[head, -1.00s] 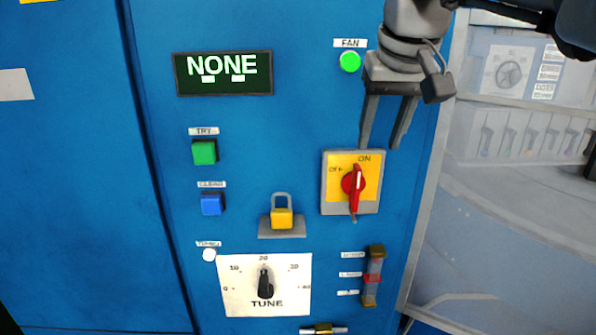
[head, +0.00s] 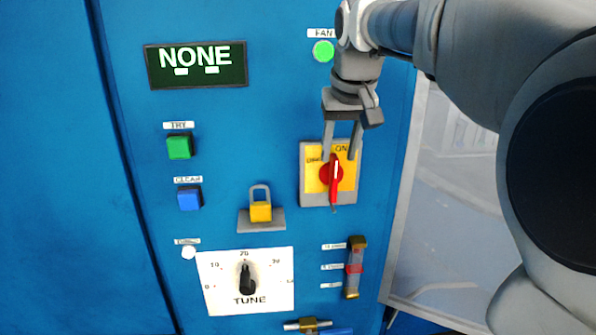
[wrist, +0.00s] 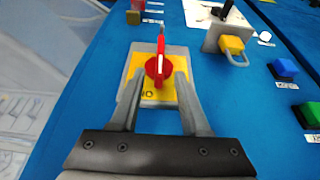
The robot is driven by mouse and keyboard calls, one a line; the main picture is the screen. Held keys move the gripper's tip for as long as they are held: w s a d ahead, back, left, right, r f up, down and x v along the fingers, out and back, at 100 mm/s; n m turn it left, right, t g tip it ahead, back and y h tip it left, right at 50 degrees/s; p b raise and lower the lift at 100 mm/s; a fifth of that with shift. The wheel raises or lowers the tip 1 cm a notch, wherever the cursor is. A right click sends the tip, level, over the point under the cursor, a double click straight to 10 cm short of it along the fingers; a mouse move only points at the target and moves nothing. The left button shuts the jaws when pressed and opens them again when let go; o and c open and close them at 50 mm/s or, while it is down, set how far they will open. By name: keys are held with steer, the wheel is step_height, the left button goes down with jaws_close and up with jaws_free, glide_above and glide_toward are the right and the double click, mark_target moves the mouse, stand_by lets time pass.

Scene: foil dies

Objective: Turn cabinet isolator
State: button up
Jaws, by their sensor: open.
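The isolator is a yellow plate (head: 348,181) in a grey frame on the blue cabinet, with a red rotary handle (head: 333,184) standing vertically in the head view. I cannot tell whether a finger touches the plate.
A yellow padlock (head: 260,211) sits on a grey ledge left of the isolator. Green (head: 179,147) and blue (head: 189,198) buttons are at left. The display (head: 196,65) reads NONE.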

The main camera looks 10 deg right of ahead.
mark_target(337, 163)
steer(key=x, duration=0.6)
steer(key=shift+w+f, duration=0.15)
steer(key=shift+f, duration=0.1)
jaws_close()
